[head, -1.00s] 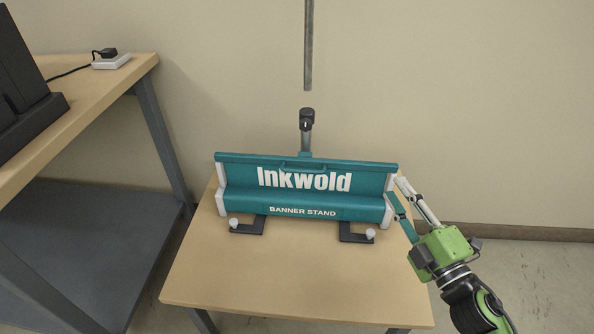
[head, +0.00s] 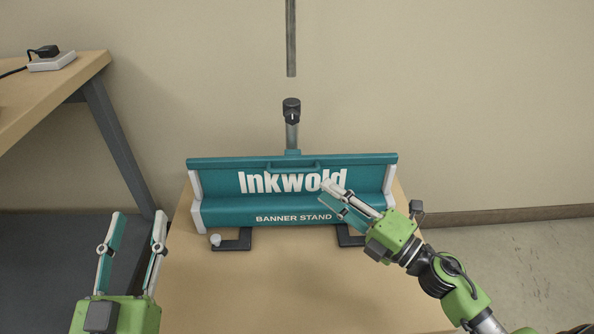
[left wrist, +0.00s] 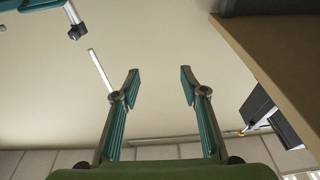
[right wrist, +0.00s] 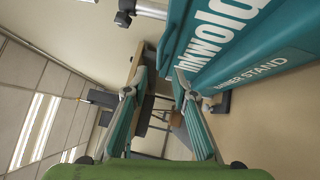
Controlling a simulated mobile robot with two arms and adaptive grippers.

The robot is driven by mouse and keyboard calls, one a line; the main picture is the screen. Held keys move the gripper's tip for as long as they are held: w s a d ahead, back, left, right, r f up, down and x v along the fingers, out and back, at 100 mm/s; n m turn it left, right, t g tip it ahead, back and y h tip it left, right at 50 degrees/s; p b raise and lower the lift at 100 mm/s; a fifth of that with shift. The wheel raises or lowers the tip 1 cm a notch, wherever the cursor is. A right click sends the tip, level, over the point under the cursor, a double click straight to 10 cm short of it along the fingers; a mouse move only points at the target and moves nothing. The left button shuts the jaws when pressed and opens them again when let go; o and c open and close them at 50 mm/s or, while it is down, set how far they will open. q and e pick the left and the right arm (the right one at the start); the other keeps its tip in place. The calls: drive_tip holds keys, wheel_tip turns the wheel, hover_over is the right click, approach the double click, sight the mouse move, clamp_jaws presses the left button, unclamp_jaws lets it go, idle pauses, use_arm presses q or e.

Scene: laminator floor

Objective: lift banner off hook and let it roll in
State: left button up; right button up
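The teal banner stand (head: 220,215) sits on a small wooden table, with a teal panel lettered "Inkwold" (head: 215,175) and a small handle (head: 292,166) along its top. Behind it a short grey post (head: 292,135) carries a black cap (head: 291,107); no separate hook is clear. My right gripper (head: 334,196) is open and in front of the lettering's right end; contact cannot be told. The right wrist view shows the stand beside its open, empty fingers (right wrist: 160,82). My left gripper (head: 137,219) is open and empty, at the table's left front, away from the stand.
A grey pole (head: 291,40) comes down from above and ends above the black cap with a gap. The small table (head: 270,290) is bare in front of the stand. A workbench (head: 60,90) with a white power strip (head: 52,61) stands at left.

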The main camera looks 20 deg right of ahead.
sight(298, 171)
use_arm(q)
drive_tip(key=shift+w+a+f+g+y+p, duration=0.1)
drive_tip(key=shift+w+f+g+y+p, duration=0.1)
drive_tip(key=shift+f+g, duration=0.65)
drive_tip(key=shift+w+a+f+g+y+p, duration=0.1)
drive_tip(key=shift+f+g+p, duration=0.2)
drive_tip(key=shift+f, duration=1.05)
use_arm(e)
drive_tip(key=shift+x, duration=4.95)
clamp_jaws()
